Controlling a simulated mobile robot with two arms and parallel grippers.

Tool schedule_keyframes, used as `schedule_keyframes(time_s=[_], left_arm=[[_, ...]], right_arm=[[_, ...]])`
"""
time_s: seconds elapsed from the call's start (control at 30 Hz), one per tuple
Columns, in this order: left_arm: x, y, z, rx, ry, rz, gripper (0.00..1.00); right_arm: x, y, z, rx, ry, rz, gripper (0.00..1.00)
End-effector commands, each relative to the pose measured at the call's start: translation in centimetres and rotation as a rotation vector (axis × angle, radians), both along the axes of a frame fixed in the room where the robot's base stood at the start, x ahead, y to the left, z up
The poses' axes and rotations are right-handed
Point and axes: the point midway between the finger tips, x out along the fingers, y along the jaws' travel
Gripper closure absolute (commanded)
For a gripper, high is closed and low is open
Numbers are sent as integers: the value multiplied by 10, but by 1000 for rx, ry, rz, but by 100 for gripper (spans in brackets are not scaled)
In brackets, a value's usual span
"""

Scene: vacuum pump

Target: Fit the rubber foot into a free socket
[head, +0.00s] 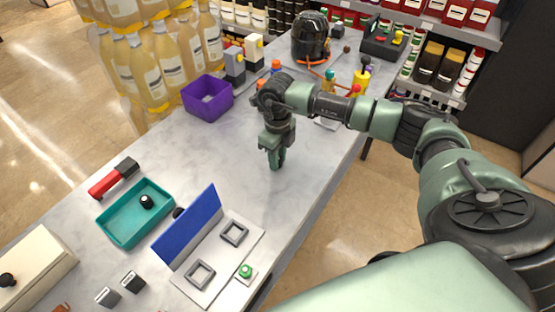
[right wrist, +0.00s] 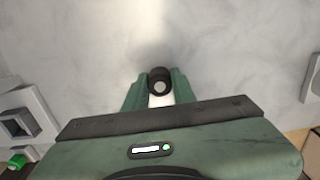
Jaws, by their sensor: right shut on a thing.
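My right gripper (head: 276,160) points down over the middle of the marble counter. In the right wrist view its green fingers (right wrist: 157,92) are shut on a short black rubber foot (right wrist: 160,75) with a pale round end. The foot is hidden by the fingers in the head view. A pale base plate (head: 222,258) lies nearer, to the left of the gripper, with two grey square sockets (head: 233,233) (head: 201,273); both look empty. One socket also shows at the left edge of the right wrist view (right wrist: 18,122). My left gripper is out of view.
A blue panel (head: 188,228) stands along the plate, and a green button (head: 246,271) sits beside it. A teal tray (head: 123,232) holds a black round part (head: 146,201). A purple bin (head: 207,98) stands farther back. The counter around the gripper is clear.

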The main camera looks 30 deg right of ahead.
Motion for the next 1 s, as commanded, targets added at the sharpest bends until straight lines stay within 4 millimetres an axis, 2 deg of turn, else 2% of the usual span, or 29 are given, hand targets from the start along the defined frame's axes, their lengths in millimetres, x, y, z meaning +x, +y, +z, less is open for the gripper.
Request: schedule_keyframes(time_s=[0.13,0.27,0.7,0.83,1.0], left_arm=[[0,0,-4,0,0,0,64],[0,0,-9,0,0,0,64],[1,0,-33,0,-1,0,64],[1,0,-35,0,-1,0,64],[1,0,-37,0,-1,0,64]], right_arm=[[1,-1,12,-1,-4,0,100],[2,0,34,1,-7,0,100],[1,0,155,0,-6,1,100],[1,0,178,1,-5,0,100],[0,0,194,-1,-1,0,100]])
